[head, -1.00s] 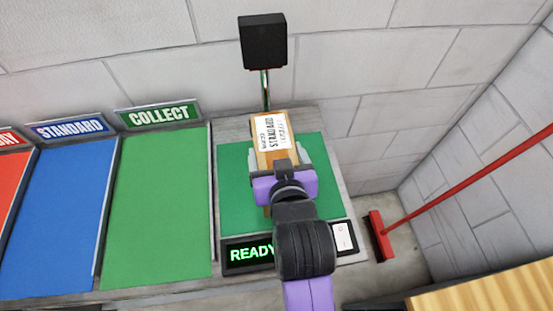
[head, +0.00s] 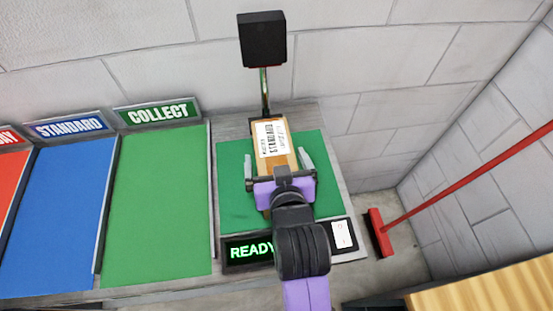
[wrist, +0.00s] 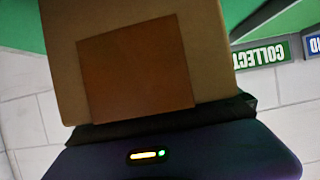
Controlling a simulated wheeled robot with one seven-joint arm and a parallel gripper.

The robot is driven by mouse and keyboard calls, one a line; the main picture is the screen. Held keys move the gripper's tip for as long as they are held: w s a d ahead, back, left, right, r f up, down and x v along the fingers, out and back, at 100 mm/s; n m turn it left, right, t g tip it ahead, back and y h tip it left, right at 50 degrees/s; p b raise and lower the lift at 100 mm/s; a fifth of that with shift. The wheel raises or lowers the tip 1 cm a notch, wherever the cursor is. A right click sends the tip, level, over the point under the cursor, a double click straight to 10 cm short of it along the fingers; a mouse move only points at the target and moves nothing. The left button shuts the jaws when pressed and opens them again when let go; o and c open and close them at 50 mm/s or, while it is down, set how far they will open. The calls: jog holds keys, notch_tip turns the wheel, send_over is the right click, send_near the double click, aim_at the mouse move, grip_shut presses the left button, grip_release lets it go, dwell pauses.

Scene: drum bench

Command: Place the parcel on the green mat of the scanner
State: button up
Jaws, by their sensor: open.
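The parcel (head: 272,143) is a brown box with a white label reading STANDARD. It lies over the green mat (head: 236,206) of the scanner, its far end near the mat's back edge. My gripper (head: 278,165) is open, its two fingers apart on either side of the parcel with a gap showing at each. In the wrist view the parcel (wrist: 215,60) fills the middle, close to the gripper, with a darker brown patch on its face. My gripper and wrist hide the parcel's near end. The scanner's display (head: 249,250) reads READY, partly covered by my arm.
A black scanner head (head: 262,40) stands on a post behind the mat. Left are the green COLLECT lane (head: 160,210), the blue STANDARD lane (head: 55,215) and a red lane (head: 12,185). A white switch (head: 342,234) sits right of the display. A red broom (head: 380,232) leans at the right.

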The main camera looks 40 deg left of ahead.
jog(key=shift+r, duration=0.25)
jog(key=shift+s+d, duration=0.2)
jog(key=shift+d, duration=0.05)
jog(key=v, duration=1)
jog(key=shift+s+d+r+b, duration=0.15)
jog(key=shift+s+d+b, duration=0.1)
jog(key=shift+b, duration=0.15)
jog(key=shift+s+d+r, duration=0.15)
